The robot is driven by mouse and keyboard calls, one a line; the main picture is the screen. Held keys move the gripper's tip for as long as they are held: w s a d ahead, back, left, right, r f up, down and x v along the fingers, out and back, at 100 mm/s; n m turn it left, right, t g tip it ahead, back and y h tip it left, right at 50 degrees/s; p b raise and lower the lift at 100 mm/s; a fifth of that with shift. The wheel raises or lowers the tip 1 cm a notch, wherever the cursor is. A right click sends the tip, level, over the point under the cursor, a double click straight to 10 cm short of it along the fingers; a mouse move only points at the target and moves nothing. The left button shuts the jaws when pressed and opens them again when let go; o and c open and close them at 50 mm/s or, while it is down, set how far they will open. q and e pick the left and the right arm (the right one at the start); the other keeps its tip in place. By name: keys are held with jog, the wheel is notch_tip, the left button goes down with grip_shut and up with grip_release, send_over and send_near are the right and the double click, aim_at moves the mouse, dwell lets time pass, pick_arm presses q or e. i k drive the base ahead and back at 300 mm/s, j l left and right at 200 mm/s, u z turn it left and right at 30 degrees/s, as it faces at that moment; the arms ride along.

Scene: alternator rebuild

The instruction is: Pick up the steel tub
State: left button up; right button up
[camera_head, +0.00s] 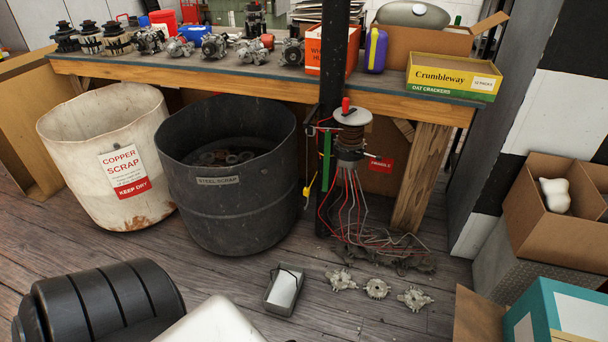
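The steel tub (228,215) is a large, dark grey, round, open-topped bin labelled "STEEL SCRAP". It stands upright on the wooden floor at centre left, in front of the workbench (270,85). Several dark metal pieces (222,156) lie in its bottom. Its rim is clear all round, and the back of the rim is close to the bench edge.
A white copper scrap tub (85,165) stands close to the steel tub's left. A black post with hanging wires (350,185) stands to its right. A small grey box (283,290) and several metal castings (377,288) lie on the floor in front. Cardboard boxes (560,235) are at right.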

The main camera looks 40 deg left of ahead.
aim_at(280, 298)
jog(key=u, duration=1.6)
